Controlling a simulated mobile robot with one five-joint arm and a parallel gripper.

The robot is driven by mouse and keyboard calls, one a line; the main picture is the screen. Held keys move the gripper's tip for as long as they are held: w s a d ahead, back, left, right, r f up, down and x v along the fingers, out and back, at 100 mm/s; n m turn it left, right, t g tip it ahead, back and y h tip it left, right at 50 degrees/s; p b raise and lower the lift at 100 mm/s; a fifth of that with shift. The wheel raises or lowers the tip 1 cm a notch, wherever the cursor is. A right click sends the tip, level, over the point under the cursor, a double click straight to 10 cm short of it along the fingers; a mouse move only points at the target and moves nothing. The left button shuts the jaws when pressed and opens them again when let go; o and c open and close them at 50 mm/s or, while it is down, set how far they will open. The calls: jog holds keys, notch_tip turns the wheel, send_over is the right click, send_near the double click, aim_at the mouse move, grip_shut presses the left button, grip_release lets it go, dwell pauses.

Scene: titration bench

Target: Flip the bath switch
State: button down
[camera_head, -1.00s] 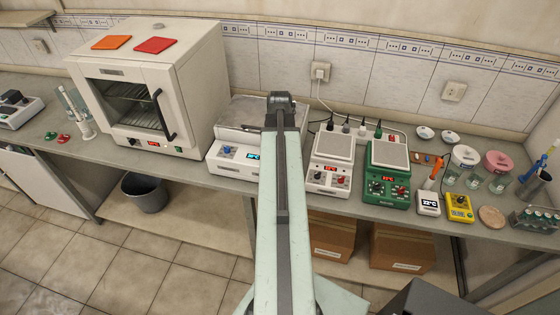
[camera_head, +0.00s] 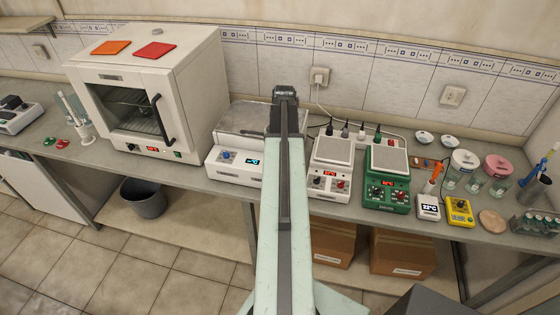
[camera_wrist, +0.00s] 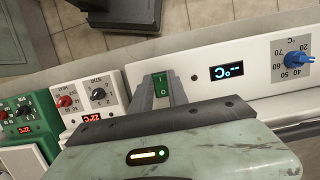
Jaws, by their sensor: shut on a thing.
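The water bath (camera_head: 232,163) is a white box with a metal top, right of the oven in the head view. Its front panel (camera_wrist: 200,68) shows a blue-lit display (camera_wrist: 227,71) and a blue dial (camera_wrist: 298,60) in the wrist view. The bath switch (camera_wrist: 162,88) is a green rocker with white marks on that panel. My gripper (camera_wrist: 162,80) is at the panel, its two grey fingers on either side of the switch and shut on it. In the head view my arm hides the switch and the fingers.
The white oven (camera_head: 150,90) stands left of the bath. A white hotplate (camera_head: 331,165) and a green hotplate (camera_head: 387,175) stand close on the right, both with lit red displays. A wall socket (camera_head: 319,77) is behind.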

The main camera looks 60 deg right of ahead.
jog(key=shift+w, duration=0.1)
jog(key=c, duration=1.3)
grip_release()
jog(key=p+v, duration=0.7)
jog(key=shift+d+r, duration=0.1)
jog(key=shift+r, duration=0.25)
